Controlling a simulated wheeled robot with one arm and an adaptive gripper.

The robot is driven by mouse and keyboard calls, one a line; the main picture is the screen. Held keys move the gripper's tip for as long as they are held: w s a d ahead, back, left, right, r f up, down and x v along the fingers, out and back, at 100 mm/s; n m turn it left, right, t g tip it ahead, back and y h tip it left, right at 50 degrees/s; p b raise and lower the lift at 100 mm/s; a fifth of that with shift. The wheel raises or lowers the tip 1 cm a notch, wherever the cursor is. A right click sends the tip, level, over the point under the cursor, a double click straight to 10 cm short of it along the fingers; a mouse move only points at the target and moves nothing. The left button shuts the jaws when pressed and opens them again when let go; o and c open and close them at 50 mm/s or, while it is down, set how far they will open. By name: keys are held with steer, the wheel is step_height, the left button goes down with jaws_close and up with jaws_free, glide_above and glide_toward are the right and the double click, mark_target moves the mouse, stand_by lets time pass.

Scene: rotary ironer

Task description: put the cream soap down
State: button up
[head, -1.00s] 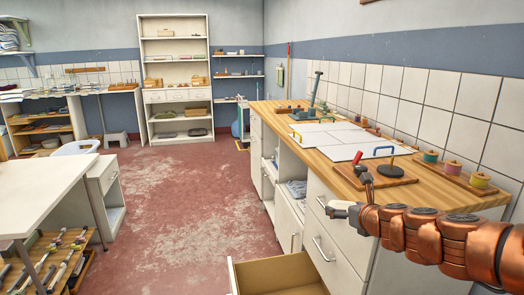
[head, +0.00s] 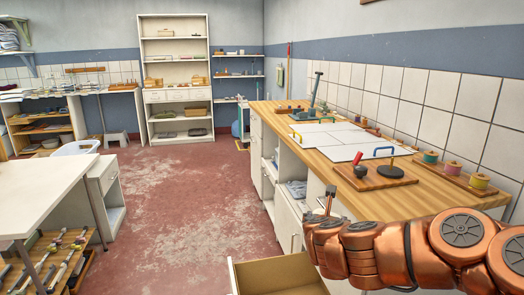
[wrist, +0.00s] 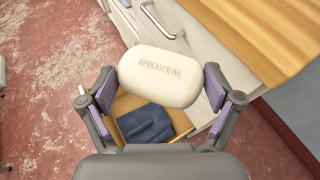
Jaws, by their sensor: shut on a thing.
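The cream soap (wrist: 160,77), an oval bar with stamped lettering, sits between the two purple-padded fingers of my gripper (wrist: 160,92) in the wrist view. My gripper is shut on it and holds it above an open drawer (head: 280,275). In the wrist view the drawer (wrist: 183,124) shows below the soap, with a folded dark blue cloth (wrist: 145,124) inside. In the head view my copper arm hides most of the gripper and I cannot make out the soap.
A white table (head: 45,185) stands at the left. The red floor between them is clear.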

step_height(320, 180, up, 16)
steer(key=p, duration=1.4)
steer(key=shift+d+p, duration=0.15)
steer(key=shift+p, duration=0.25)
